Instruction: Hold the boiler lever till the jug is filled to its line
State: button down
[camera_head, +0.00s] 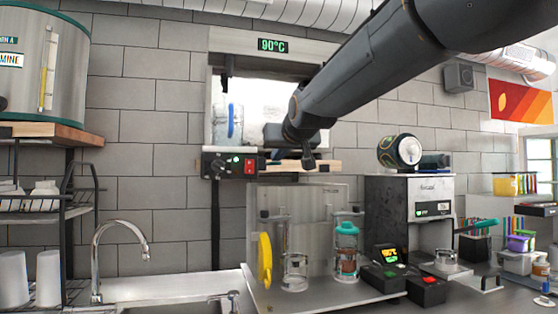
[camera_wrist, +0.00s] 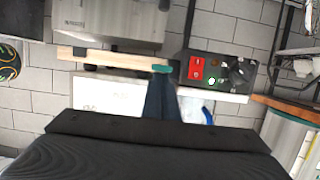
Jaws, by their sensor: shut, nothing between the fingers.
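In the head view a clear jug with a blue handle (camera_head: 231,121) stands on the left of a wall recess, above a control box. Its fill line and water level are too small to read. A green 90°C display (camera_head: 272,46) glows above the recess. I cannot make out the boiler lever for certain; my arm covers much of the recess. My gripper (camera_head: 309,163) is right of the jug, by a pale wooden shelf. In the wrist view my gripper (camera_wrist: 162,72) is shut and empty, its tips overlapping the shelf's edge (camera_wrist: 110,58) in the picture.
The black control box (camera_head: 232,164) has a red switch and a green light; it also shows in the wrist view (camera_wrist: 220,72). Below are a clear-walled counter station, a teal-lidded shaker (camera_head: 346,245) and a sealer machine (camera_head: 410,205). A faucet (camera_head: 120,240) is at left.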

jog(key=shift+s+f+b, duration=0.15)
jog(key=shift+f+b, duration=0.7)
jog(key=shift+f, duration=0.05)
dwell(2.5)
jog(key=b+v, duration=0.1)
jog(key=v, duration=1)
jog(key=shift+s+r, duration=0.15)
jog(key=shift+r, duration=0.3)
